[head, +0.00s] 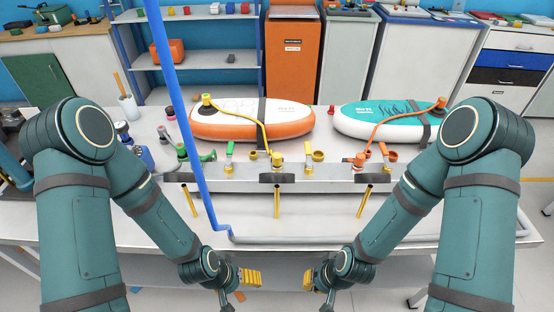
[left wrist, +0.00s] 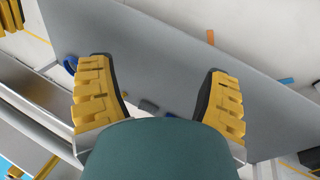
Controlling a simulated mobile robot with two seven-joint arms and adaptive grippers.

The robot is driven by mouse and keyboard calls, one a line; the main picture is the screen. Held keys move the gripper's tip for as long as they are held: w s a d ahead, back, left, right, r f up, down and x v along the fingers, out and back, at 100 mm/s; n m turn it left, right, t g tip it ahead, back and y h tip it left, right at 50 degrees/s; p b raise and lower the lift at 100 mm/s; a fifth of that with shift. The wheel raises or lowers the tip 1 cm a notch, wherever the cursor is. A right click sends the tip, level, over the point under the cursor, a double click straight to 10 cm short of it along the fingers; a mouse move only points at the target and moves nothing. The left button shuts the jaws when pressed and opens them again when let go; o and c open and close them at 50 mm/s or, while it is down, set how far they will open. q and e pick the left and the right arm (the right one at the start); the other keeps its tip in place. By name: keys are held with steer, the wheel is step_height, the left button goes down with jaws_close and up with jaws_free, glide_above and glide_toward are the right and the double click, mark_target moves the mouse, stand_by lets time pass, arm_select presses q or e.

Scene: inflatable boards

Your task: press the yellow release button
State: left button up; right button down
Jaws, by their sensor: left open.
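On the long grey manifold (head: 240,183) on the bench, small yellow fittings stand near the middle. One yellow fitting (head: 277,159) has a yellow hose on it, and another yellow fitting (head: 314,156) stands to its right. I cannot tell which yellow part is the release button. My left gripper (head: 250,277) is low in front of the bench, well apart from the manifold. In the left wrist view its yellow fingers (left wrist: 158,95) are spread with nothing between them. My right gripper (head: 309,279) is beside it at the same height; its finger gap is not clear.
An orange-and-white board (head: 230,122) and a teal-and-white board (head: 380,121) lie behind the manifold. A blue pole (head: 181,95) rises at the left of the manifold. Green fittings (head: 184,153) and orange fittings (head: 360,159) flank the yellow ones. The bench front edge lies between grippers and manifold.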

arm_select(q)
steer(key=shift+w+a, duration=0.1)
jaws_close()
stand_by(1.4)
